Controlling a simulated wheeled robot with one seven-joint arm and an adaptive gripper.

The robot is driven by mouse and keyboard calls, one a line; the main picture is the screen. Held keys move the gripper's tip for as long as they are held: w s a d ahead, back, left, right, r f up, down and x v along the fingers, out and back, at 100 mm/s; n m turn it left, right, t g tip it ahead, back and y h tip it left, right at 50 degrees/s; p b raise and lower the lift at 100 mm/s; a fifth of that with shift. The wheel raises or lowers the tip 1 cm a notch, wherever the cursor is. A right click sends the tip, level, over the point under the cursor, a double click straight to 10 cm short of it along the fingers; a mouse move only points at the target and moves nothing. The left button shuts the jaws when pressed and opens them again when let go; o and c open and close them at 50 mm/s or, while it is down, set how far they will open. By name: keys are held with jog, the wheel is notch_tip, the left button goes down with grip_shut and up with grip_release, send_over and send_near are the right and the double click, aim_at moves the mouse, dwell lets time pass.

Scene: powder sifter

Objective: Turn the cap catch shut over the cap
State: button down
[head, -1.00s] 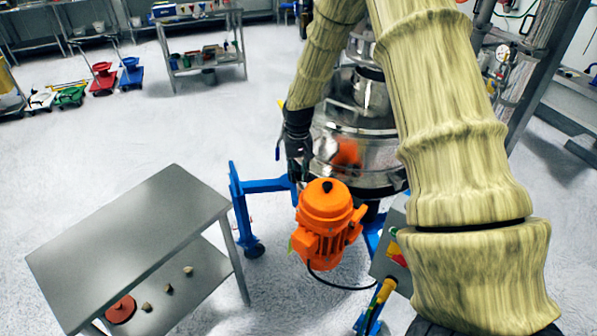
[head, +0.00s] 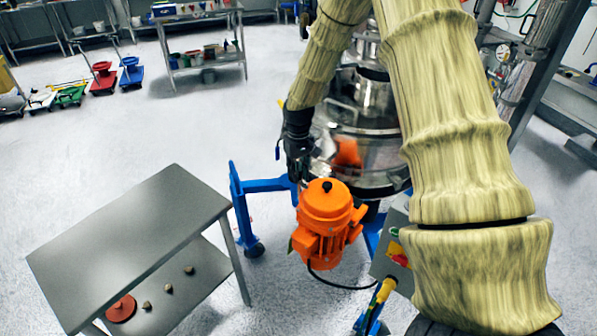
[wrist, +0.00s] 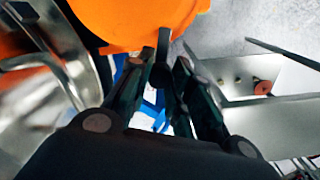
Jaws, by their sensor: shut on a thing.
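My gripper (head: 297,168) points down beside the left side of the shiny steel sifter (head: 352,148), just above the orange motor (head: 325,218). In the wrist view, the gripper (wrist: 165,72) has its dark fingers closed on a narrow dark piece (wrist: 162,50) that stands between the tips. This piece seems to be the cap catch, but most of it is hidden by the fingers. The orange motor also shows close beyond the fingertips in the wrist view (wrist: 135,18). I cannot make out the cap or how the catch lies against it.
A grey steel table (head: 130,240) stands at the left, with a red disc (head: 121,308) and several small brown pieces on its lower shelf. A blue frame (head: 262,186) on castors carries the sifter. A control box (head: 398,250) stands right of the motor.

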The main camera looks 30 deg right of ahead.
jog(key=shift+r, duration=0.1)
jog(key=c, duration=1.3)
grip_release()
jog(key=shift+o, duration=0.2)
notch_tip(320, 180, up, 12)
jog(key=shift+d, duration=0.1)
